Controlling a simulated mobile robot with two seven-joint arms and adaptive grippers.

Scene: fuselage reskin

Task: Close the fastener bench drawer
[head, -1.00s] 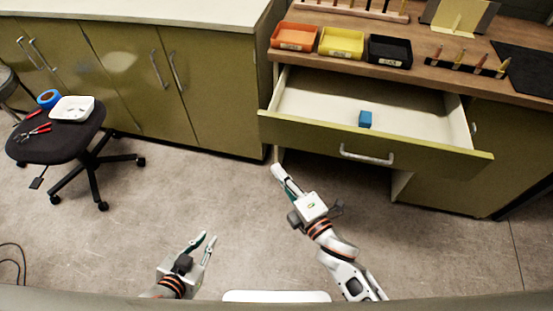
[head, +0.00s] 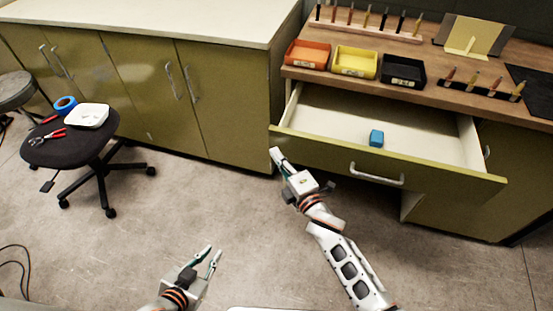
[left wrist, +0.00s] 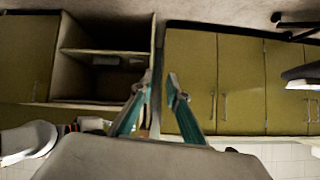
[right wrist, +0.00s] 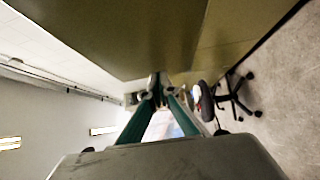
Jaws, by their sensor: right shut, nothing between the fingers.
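The fastener bench drawer (head: 440,172) is pulled out, with an olive front and a pale inside. A small blue block (head: 376,138) lies in it. Its bar handle (head: 377,174) is on the front face. My right gripper (head: 277,154) is shut and empty, its tips near the left end of the drawer front; contact cannot be told. In the right wrist view the fingertips (right wrist: 159,84) are together beside a large olive panel. My left gripper (head: 213,254) is open and empty over the floor, far from the drawer; its spread fingers also show in the left wrist view (left wrist: 160,85).
Orange (head: 308,55), yellow (head: 355,62) and black (head: 402,72) bins stand on the bench top (head: 440,88) above the drawer. Olive cabinets (head: 150,95) stand to the left. A black stool (head: 70,145) holds a white tray, pliers and blue tape. The floor ahead is clear.

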